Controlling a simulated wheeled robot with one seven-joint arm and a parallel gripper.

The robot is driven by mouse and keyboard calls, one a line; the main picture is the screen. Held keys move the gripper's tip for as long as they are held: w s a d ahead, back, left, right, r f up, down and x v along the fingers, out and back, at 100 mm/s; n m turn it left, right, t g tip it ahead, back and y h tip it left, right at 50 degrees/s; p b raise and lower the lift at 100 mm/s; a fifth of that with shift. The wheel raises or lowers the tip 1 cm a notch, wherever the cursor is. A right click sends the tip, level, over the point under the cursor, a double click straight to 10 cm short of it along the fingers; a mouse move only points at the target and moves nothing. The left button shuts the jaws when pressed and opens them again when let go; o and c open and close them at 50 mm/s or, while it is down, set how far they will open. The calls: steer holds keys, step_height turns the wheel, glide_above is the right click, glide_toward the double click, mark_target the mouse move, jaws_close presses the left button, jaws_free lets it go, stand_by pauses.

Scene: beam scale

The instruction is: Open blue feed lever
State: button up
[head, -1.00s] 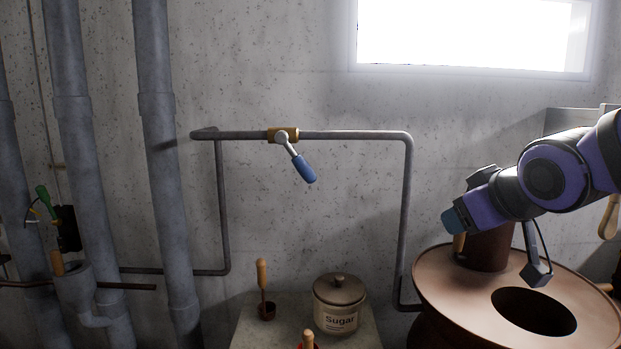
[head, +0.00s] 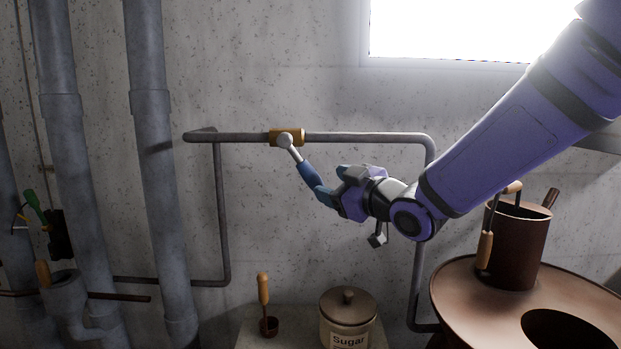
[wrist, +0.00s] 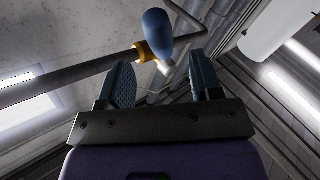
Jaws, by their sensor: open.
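The blue feed lever (head: 308,173) hangs from a brass valve (head: 287,137) on the grey wall pipe, slanting down to the right. In the wrist view the blue handle (wrist: 157,25) is ahead of my gripper, with the brass collar (wrist: 143,50) behind it. My gripper (head: 328,190) is at the lower end of the handle in the head view. In the wrist view its two fingers (wrist: 163,84) are spread with a gap between them, and the handle is beyond the fingertips. I cannot tell whether a finger touches the handle.
The pipe (head: 370,138) bends down on the right behind my arm. A sugar jar (head: 347,307) and a wooden-handled scoop (head: 264,300) stand on a ledge below. A brown can (head: 517,245) stands on a round brown drum (head: 470,290) at right. Thick vertical pipes (head: 160,200) stand at left.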

mark_target(317, 179)
steer(key=x, duration=0.7)
steer(key=shift+w+a, duration=0.1)
steer(key=shift+w, duration=0.05)
jaws_close()
